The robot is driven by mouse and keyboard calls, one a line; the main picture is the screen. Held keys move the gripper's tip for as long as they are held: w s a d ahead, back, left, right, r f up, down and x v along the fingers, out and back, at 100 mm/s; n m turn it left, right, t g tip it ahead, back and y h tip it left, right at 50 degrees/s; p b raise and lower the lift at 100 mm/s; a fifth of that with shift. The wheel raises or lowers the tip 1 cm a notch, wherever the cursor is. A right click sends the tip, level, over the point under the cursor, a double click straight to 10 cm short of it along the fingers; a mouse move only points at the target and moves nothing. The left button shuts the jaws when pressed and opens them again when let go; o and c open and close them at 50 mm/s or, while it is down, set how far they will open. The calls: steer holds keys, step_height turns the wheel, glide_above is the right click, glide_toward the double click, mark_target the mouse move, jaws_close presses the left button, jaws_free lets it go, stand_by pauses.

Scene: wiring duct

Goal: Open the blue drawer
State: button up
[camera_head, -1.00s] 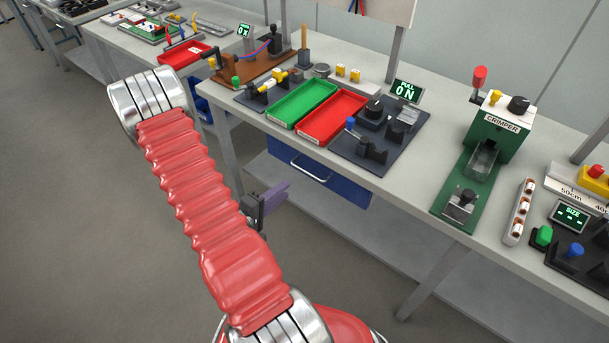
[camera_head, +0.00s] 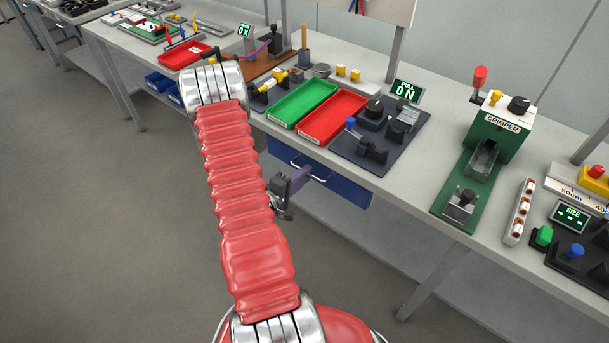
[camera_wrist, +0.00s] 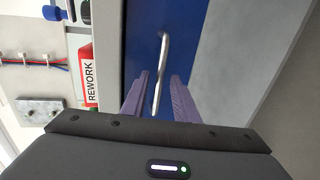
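The blue drawer (camera_head: 345,187) sits under the bench top, below the green and red trays, and looks shut. Its metal bar handle (camera_head: 318,176) is on the front face. In the wrist view the blue drawer (camera_wrist: 182,30) fills the upper middle, and the handle (camera_wrist: 162,65) runs lengthwise between my gripper's two purple fingers. My gripper (camera_wrist: 158,95) is open, with a gap on both sides of the handle. In the head view my gripper (camera_head: 303,178) is close in front of the drawer, its tips near the handle. Contact with the handle cannot be told.
Above the drawer, the bench holds a green tray (camera_head: 302,103), a red tray (camera_head: 331,117) and a dark fixture plate (camera_head: 385,143). A lower shelf (camera_head: 365,232) runs beneath. A bench leg (camera_head: 433,280) stands to the right. Open floor lies to the left.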

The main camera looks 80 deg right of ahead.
steer(key=shift+s+d, duration=0.15)
steer(key=shift+d, duration=0.15)
steer(key=shift+c, duration=0.2)
steer(key=shift+f, duration=0.1)
jaws_close()
